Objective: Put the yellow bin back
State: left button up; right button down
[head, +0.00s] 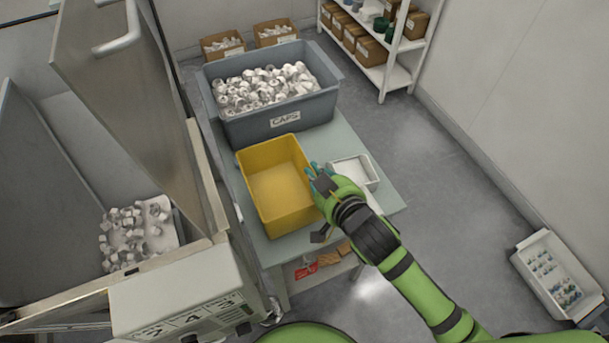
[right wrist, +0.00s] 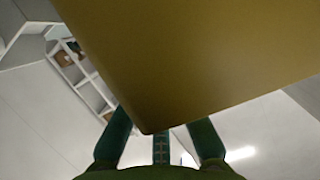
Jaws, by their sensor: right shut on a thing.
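The yellow bin (head: 279,187) is empty and upright on or just above the pale table (head: 345,137), in front of the grey CAPS bin. My right gripper (head: 316,180) is at the bin's right side, shut on its wall or rim. In the right wrist view the bin's yellow surface (right wrist: 190,60) fills the upper middle, and the green fingers of my right gripper (right wrist: 160,140) meet its lower edge. The exact grip is partly hidden. I cannot tell whether the bin's base touches the table. My left gripper is not in view.
The grey CAPS bin (head: 275,120), full of white caps, stands behind. A small white tray (head: 354,172) sits right of my gripper. At left is an open-doored machine (head: 130,110) with white caps inside. A white crate (head: 553,275) stands at the right. Open floor lies right of the table.

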jog(key=x, duration=0.5)
jog(key=shift+d+f, duration=0.2)
jog(key=shift+f, duration=2.25)
jog(key=c, duration=1.4)
grip_release()
jog(key=shift+s, duration=0.1)
send_near(308, 165)
jog(key=f, duration=0.3)
jog(key=d+f, duration=0.1)
jog(key=f, duration=0.1)
jog(key=shift+f, duration=0.15)
